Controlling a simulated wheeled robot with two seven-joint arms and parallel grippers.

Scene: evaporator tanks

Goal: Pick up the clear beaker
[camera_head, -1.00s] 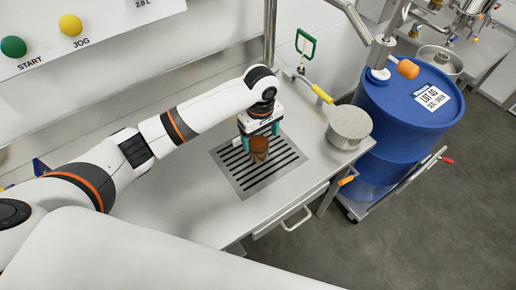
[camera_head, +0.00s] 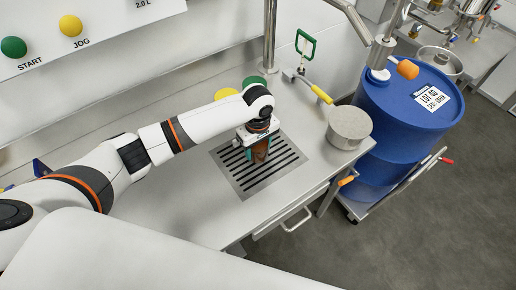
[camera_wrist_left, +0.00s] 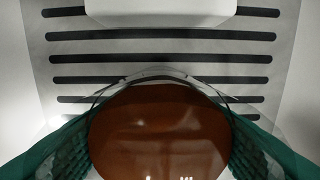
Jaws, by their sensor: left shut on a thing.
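The clear beaker (camera_head: 261,153) holds a reddish-brown liquid and stands upright at the slotted drain grate (camera_head: 240,181). My left gripper (camera_head: 259,143) comes down over it from above, with its green fingers shut on the beaker's two sides. In the left wrist view the beaker (camera_wrist_left: 160,130) sits between the two green fingers, with its rim and the brown liquid showing. The gripper hides part of the beaker in the head view. I cannot tell whether its base is clear of the grate. My right gripper is not in view.
A yellow disc (camera_head: 226,94) and a green disc (camera_head: 254,81) lie behind my arm. A steel pot (camera_head: 348,128) stands at the counter's right end, beside a blue drum (camera_head: 408,105). A steel post (camera_head: 270,40) rises behind. The counter front (camera_head: 205,215) is clear.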

